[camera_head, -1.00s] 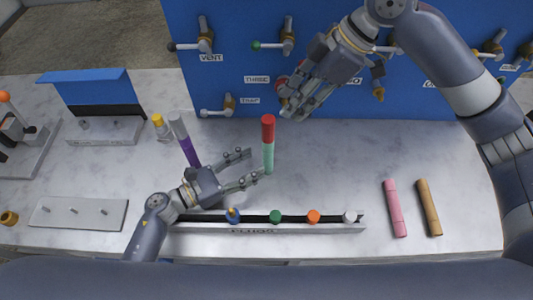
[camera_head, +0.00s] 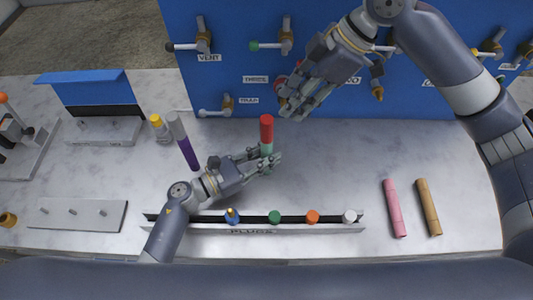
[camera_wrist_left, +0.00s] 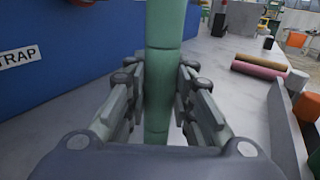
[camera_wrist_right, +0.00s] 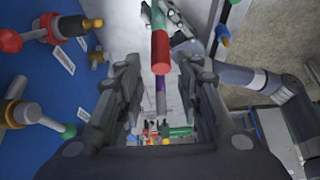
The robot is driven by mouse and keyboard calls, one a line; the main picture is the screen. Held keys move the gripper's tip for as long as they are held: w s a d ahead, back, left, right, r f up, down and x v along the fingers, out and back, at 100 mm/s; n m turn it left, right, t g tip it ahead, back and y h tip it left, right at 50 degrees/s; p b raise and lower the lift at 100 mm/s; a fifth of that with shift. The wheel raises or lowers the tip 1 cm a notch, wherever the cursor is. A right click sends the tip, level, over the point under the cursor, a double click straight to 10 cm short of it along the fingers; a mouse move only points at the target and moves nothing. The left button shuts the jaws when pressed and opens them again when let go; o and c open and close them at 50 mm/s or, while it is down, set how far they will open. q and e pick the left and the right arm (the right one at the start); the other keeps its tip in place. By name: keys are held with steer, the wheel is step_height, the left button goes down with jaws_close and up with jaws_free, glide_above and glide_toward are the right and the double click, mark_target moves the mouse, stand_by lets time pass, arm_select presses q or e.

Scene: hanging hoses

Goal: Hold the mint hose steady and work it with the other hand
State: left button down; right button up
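The mint hose (camera_head: 266,150) hangs upright over the bench, with a red upper end (camera_head: 267,128). My left gripper (camera_head: 266,160) has its fingers on both sides of the mint part, below the red end. In the left wrist view the mint hose (camera_wrist_left: 160,60) runs vertically between the fingers (camera_wrist_left: 160,95), which appear to press on it. My right gripper (camera_head: 290,105) is above and to the right of the red end, near the blue panel. In the right wrist view its fingers (camera_wrist_right: 162,85) are wide apart and empty, with the red end (camera_wrist_right: 160,52) beyond them.
The blue panel (camera_head: 225,60) with valves stands behind. A purple hose (camera_head: 188,152) is at the left. A plug rack (camera_head: 255,229) with coloured plugs lies in front. A pink hose (camera_head: 395,208) and a tan hose (camera_head: 429,207) lie at the right. The bench between is clear.

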mark_target(267, 119)
steer(key=o, duration=0.4)
steer(key=shift+a, duration=0.15)
steer(key=shift+c, duration=0.2)
steer(key=a+h, duration=0.1)
steer(key=a+r+h, duration=0.1)
steer(key=a, duration=0.1)
steer(key=a+r+h, duration=0.1)
steer(key=a+h, duration=0.1)
steer(key=shift+a+r+h, duration=0.35)
steer(key=shift+r+h, duration=0.05)
steer(key=shift+h, duration=0.5)
step_height(267, 119, down, 12)
steer(key=shift+d+r, duration=0.1)
steer(key=shift+c, duration=0.3)
jaws_close()
